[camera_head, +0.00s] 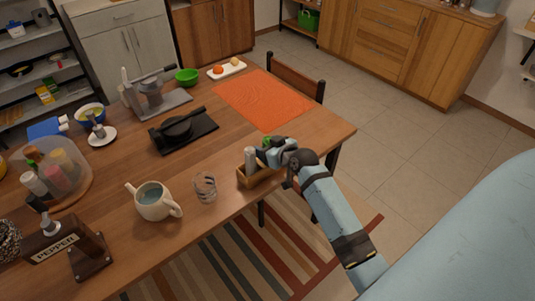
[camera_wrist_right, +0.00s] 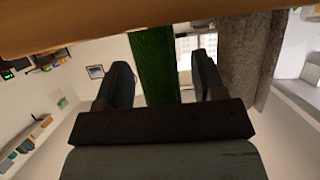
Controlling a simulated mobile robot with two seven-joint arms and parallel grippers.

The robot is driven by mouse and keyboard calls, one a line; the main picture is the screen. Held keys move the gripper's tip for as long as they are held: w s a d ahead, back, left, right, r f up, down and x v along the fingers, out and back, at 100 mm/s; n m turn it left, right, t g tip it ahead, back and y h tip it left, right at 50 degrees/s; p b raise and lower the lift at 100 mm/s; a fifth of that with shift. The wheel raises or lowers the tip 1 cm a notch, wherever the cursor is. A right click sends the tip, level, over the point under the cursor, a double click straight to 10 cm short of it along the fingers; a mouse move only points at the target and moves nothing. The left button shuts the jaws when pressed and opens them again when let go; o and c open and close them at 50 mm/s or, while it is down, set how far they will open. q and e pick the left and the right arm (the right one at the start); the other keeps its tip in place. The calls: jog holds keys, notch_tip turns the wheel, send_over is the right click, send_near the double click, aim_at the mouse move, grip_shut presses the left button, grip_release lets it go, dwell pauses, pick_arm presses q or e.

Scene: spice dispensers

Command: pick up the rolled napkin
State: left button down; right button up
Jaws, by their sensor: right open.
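A small wooden box (camera_head: 257,179) stands near the front right edge of the table. A grey upright roll (camera_head: 250,160) stands in it, and a green piece (camera_head: 266,142) shows behind my right gripper (camera_head: 275,151). Either could be the rolled napkin; I cannot tell which. In the right wrist view, the green strip (camera_wrist_right: 153,62) lies between the two spread fingers of my right gripper (camera_wrist_right: 160,82), with gaps on both sides. The grey roll (camera_wrist_right: 246,55) is outside the right finger. My left gripper is out of view.
A glass (camera_head: 205,187) and a cream teapot (camera_head: 153,201) stand left of the box on the wooden table. A black tray with a pan (camera_head: 184,130) lies behind. An orange mat (camera_head: 263,100) covers the back right. A chair (camera_head: 296,77) stands beyond it.

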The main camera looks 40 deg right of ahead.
jog(key=c, duration=1)
jog(key=shift+r, duration=0.1)
